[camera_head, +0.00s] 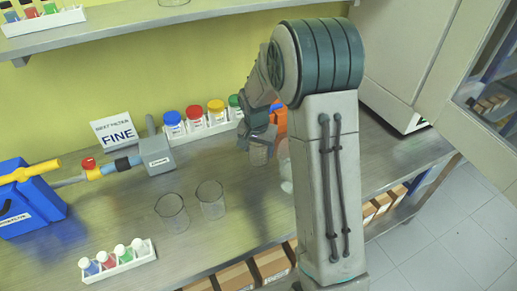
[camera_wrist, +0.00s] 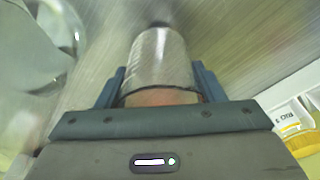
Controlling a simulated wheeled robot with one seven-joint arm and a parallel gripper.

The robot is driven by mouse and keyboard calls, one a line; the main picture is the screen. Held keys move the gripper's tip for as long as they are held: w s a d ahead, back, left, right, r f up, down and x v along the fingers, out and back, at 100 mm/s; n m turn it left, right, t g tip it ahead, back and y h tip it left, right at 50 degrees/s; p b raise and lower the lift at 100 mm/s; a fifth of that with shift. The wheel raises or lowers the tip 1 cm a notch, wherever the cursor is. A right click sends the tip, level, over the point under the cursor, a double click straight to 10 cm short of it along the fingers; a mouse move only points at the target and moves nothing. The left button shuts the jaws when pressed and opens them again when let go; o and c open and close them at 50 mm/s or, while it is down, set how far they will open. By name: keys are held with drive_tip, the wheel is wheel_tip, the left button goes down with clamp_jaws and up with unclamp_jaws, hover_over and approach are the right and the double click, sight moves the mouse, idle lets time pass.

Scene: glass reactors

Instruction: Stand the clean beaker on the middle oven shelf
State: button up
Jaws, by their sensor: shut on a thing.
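Two more clear beakers, one on the left (camera_head: 172,212) and one on the right (camera_head: 210,199), stand on the bench left of my arm. A white cabinet (camera_head: 400,45) with a windowed door (camera_head: 490,95) stands at the right; its inside shelves are not visible.
A rack of colour-capped jars (camera_head: 206,124) stands behind the gripper. Other glassware (camera_head: 286,168) is partly hidden by my arm. A "FINE" sign (camera_head: 116,131), a blue device (camera_head: 30,195) and a small vial rack (camera_head: 118,260) are at left. A shelf (camera_head: 130,28) runs above.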

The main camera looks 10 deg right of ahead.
drive_tip(key=shift+f, duration=0.5)
drive_tip(key=shift+f, duration=0.15)
drive_tip(key=o, duration=1)
